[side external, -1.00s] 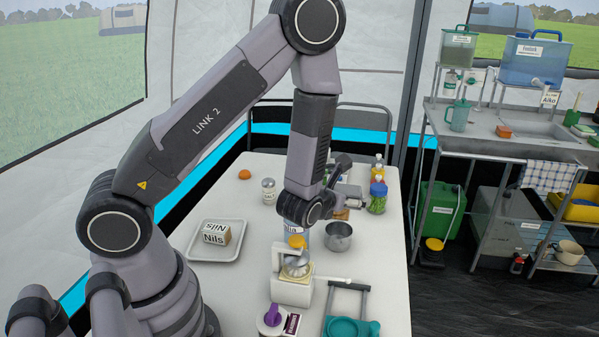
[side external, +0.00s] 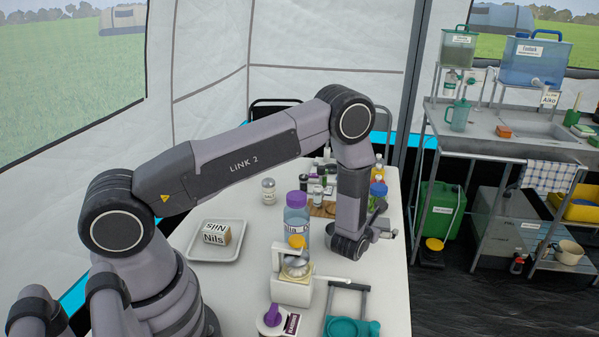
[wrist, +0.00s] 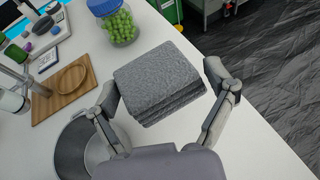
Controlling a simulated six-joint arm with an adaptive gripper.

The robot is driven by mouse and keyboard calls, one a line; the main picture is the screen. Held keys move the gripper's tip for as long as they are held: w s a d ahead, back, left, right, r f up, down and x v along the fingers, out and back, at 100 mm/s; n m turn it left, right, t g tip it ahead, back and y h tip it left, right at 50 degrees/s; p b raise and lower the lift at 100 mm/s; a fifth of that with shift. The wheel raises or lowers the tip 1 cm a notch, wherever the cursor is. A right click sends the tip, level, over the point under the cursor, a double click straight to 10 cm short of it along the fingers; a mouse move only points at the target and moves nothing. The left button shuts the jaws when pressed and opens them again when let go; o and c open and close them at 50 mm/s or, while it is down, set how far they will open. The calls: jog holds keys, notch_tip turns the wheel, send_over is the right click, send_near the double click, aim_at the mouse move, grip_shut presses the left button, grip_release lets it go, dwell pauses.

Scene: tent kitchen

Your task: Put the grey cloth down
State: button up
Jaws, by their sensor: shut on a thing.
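The grey cloth (wrist: 158,86), folded into a thick layered square, is between the two fingers of my gripper (wrist: 162,78) in the wrist view. My gripper is shut on it. The cloth appears over the white table (wrist: 262,140) near its edge, with the dark floor beyond. I cannot tell how high it is above the tabletop.
In the wrist view a metal pot (wrist: 68,150) is close by my left finger. A jar of green things (wrist: 121,27) and a wooden board (wrist: 45,104) stand beyond. A labelled bottle (side external: 295,222) is left of my forearm. Bare tabletop lies right of my gripper in the wrist view.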

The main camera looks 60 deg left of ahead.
aim_at(380, 246)
jog(key=shift+w+f, duration=0.65)
jog(key=shift+f, duration=0.15)
jog(key=shift+w+f, duration=0.15)
jog(key=shift+f, duration=0.8)
jog(key=shift+w+f, duration=0.15)
jog(key=shift+f, duration=0.75)
jog(key=shift+f, duration=0.1)
jog(key=o, duration=0.8)
jog(key=shift+c, duration=0.2)
